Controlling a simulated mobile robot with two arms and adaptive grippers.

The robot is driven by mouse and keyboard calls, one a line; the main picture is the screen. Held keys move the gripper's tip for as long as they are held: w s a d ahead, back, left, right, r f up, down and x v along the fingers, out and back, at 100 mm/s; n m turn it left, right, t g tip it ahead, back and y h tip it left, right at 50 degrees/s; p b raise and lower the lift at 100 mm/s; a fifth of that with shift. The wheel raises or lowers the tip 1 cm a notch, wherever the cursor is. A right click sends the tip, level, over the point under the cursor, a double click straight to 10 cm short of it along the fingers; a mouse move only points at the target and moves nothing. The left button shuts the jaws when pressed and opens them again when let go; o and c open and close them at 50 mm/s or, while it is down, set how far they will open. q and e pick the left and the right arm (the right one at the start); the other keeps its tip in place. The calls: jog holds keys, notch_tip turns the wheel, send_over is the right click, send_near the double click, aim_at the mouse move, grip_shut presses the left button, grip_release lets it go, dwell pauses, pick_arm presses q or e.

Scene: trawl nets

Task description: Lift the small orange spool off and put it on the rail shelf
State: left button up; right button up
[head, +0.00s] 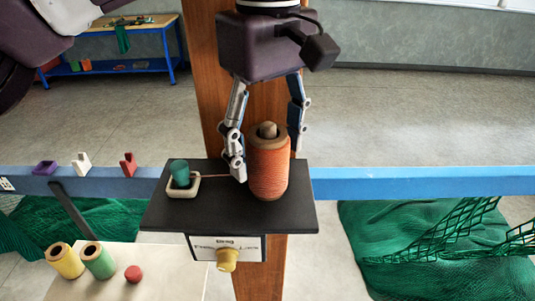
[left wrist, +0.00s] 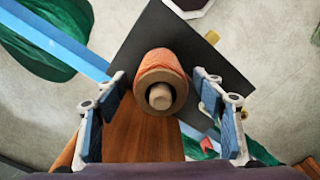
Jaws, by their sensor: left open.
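The orange spool (head: 268,172) stands upright on a black plate (head: 222,211), with a rounded peg top showing through its core. In the left wrist view the orange spool (left wrist: 161,67) is seen from above, end-on. My left gripper (head: 268,162) is open, pointing down, with one finger on each side of the spool. In the left wrist view gaps show between both fingers and the spool. An orange thread runs left from the spool to a small pale holder (head: 183,192) with a green cylinder. My right gripper is not in view.
A blue rail (head: 410,180) runs across behind the plate, with purple, white and red hooks at left. A pale board (head: 150,275) at lower left holds a yellow spool (head: 65,261), a green spool (head: 98,260) and a red knob. Green nets hang on both sides. A wooden post stands behind.

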aim_at(267, 169)
pick_arm(q)
notch_tip(267, 169, down, 3)
jog(key=shift+a+f+p, duration=0.1)
jog(key=shift+p, duration=0.7)
jog(key=shift+f, duration=0.4)
jog(key=shift+c, duration=0.3)
jog(key=c, duration=1.3)
